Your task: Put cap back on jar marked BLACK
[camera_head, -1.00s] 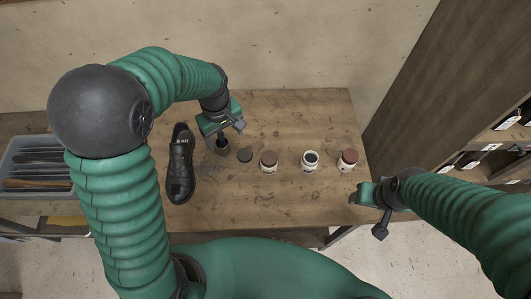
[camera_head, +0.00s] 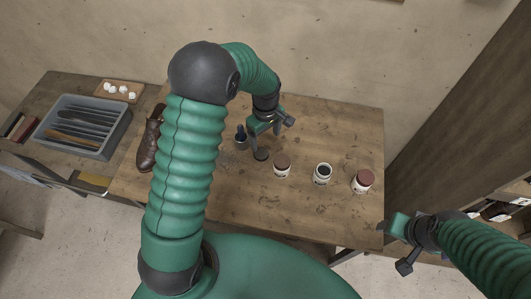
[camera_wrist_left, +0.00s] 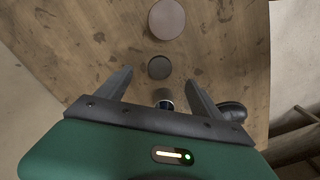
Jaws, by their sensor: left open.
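A dark round cap (camera_head: 261,154) lies on the table, left of the jars. An uncapped jar (camera_head: 322,173) with a pale label and dark contents stands between two brown-capped jars; its lettering is too small to read. My left gripper (camera_head: 262,138) is open and empty above the table near the cap. In the left wrist view the cap (camera_wrist_left: 159,67) shows between the open fingertips (camera_wrist_left: 161,70), below them by an amount I cannot judge. My right gripper (camera_head: 392,228) is past the table's right edge, away from the jars; its jaws are unclear.
Brown-capped jars (camera_head: 282,164) (camera_head: 363,180) flank the open jar. A small dark cup (camera_head: 240,136) stands left of the cap. A brown shoe (camera_head: 147,150) is partly behind my left arm. A grey tool bin (camera_head: 75,125) is at left. The table (camera_head: 290,210) is clear in front.

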